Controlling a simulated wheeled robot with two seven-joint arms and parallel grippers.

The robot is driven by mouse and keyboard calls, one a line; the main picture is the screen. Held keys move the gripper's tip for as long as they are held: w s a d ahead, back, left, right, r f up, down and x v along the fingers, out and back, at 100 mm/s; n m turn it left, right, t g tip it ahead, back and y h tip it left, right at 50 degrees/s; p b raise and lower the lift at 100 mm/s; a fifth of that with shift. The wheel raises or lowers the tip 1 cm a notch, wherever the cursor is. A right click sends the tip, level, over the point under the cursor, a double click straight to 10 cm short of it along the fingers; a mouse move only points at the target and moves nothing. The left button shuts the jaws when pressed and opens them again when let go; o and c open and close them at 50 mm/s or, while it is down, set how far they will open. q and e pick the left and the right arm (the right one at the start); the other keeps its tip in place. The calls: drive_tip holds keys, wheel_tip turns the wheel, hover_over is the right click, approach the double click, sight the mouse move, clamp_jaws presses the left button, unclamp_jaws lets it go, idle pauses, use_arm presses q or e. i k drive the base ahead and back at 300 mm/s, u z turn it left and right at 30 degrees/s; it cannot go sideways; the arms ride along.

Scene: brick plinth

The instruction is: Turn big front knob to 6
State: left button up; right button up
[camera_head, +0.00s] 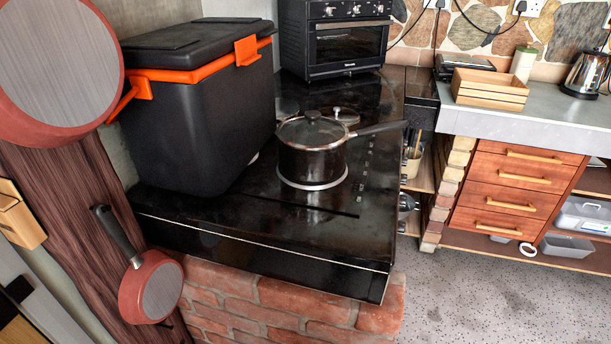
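A black stove top (270,222) lies on a brick plinth and runs away from me. Along its right side is a column of small pale marks (366,160); they are too small to read. I cannot make out a big front knob or a 6 on it. A dark pot (312,160) with a glass lid stands on a pale ring on the stove, its handle pointing right. Several small knobs (328,11) show on the black oven (345,45) at the back. Neither of my grippers is in view.
A black cooler box (200,130) with orange trim fills the stove's left side. Red pans (152,291) hang at the left. A grey counter (560,118) with a wooden crate (489,89), a kettle (586,74) and drawers (519,173) stands at the right. The speckled floor (480,295) at front right is clear.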

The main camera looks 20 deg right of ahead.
sight(401, 224)
drive_tip(key=u, duration=0.8)
drive_tip(key=k, duration=1.15)
drive_tip(key=z, duration=1.4)
drive_tip(key=i, duration=0.55)
drive_tip(key=u, duration=0.4)
drive_tip(key=k, duration=0.95)
drive_tip(key=z, duration=0.55)
drive_tip(key=i, duration=0.85)
drive_tip(key=u, duration=0.6)
drive_tip(key=i, duration=0.75)
drive_tip(key=u, duration=0.65)
